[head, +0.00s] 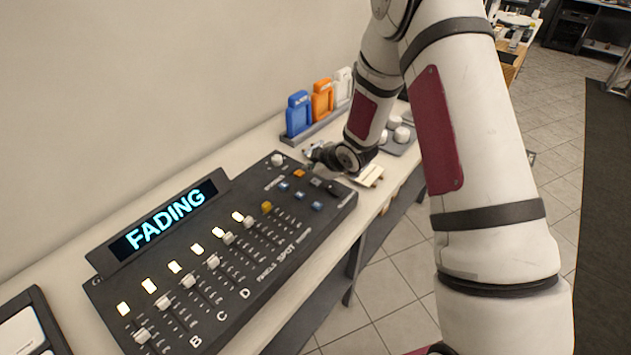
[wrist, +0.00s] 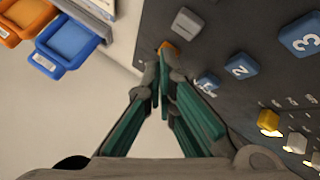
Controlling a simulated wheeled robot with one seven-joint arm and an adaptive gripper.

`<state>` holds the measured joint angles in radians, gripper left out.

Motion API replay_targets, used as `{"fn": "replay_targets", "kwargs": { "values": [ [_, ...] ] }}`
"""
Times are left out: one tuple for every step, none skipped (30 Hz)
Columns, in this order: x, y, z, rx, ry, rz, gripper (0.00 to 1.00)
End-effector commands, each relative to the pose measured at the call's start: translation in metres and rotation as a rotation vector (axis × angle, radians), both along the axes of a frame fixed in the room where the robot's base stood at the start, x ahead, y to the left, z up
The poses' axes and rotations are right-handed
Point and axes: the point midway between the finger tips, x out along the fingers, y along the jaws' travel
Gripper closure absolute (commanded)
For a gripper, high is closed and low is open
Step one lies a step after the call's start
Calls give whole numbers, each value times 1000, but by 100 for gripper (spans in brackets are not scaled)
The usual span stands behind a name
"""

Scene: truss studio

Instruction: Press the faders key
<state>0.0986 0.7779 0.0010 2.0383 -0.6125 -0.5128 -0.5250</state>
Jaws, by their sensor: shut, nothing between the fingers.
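The dark console (head: 225,285) stands on the white bench, its display (head: 165,221) reading "FADING". I cannot read a label that names the faders key. An orange key (head: 299,173) sits near the console's far end, and it also shows in the wrist view (wrist: 169,48), partly hidden by my fingers. My gripper (wrist: 160,62) is shut and empty, its fingertips at the orange key in that view. I cannot tell whether they touch it. Blue keys 1 (wrist: 207,84), 2 (wrist: 240,66) and 3 (wrist: 301,36) and a yellow key (wrist: 269,122) are to the right.
A white knob (wrist: 186,25) is close beside the fingertips. Several sliders and lit white keys (head: 196,248) fill the near part of the console. Blue (head: 298,114), orange (head: 322,99) and white (head: 343,86) holders stand behind, against the wall.

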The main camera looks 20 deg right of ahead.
Motion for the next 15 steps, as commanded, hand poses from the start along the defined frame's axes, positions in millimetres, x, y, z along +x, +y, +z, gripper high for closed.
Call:
{"fn": "replay_targets", "kwargs": {
  "values": [
    [-1,0,7,-1,-3,0,100],
    [-1,0,10,-1,-3,0,100],
    [-1,0,13,-3,-2,1,100],
    [-1,0,16,-2,-3,2,100],
    [-1,0,19,-1,-3,1,100],
    [-1,0,22,0,-3,1,100],
    [-1,0,25,0,-3,1,100],
    [-1,0,28,-1,-2,0,100],
    [-1,0,31,-1,-3,1,100],
    [-1,0,33,-1,-3,1,100],
    [0,0,34,-1,-3,1,100],
    [0,0,36,-1,-3,1,100],
    [0,0,36,-1,-3,1,100],
    [0,0,37,-2,-1,1,100],
    [0,0,37,-2,-1,1,100]
  ]
}}
